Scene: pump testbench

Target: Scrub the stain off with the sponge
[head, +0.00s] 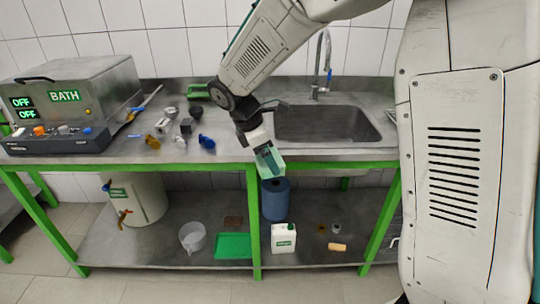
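My gripper (270,162) hangs over the front edge of the steel counter, left of the sink, pointing down. Its green end parts show, but I cannot tell whether they are open, shut or holding something. A small tan block (337,247), which looks like a sponge, lies on the lower shelf at the right, below and apart from my gripper. A brown patch (233,221) on the lower shelf, above the green tray, may be the stain; it is too small to be sure.
The counter (220,142) holds a bath unit (75,110), small fittings and the sink (328,124). The lower shelf bears a drum (138,200), a clear jug (192,237), a green tray (233,246), a white canister (284,238) and a blue roll (275,199). Green legs stand in front.

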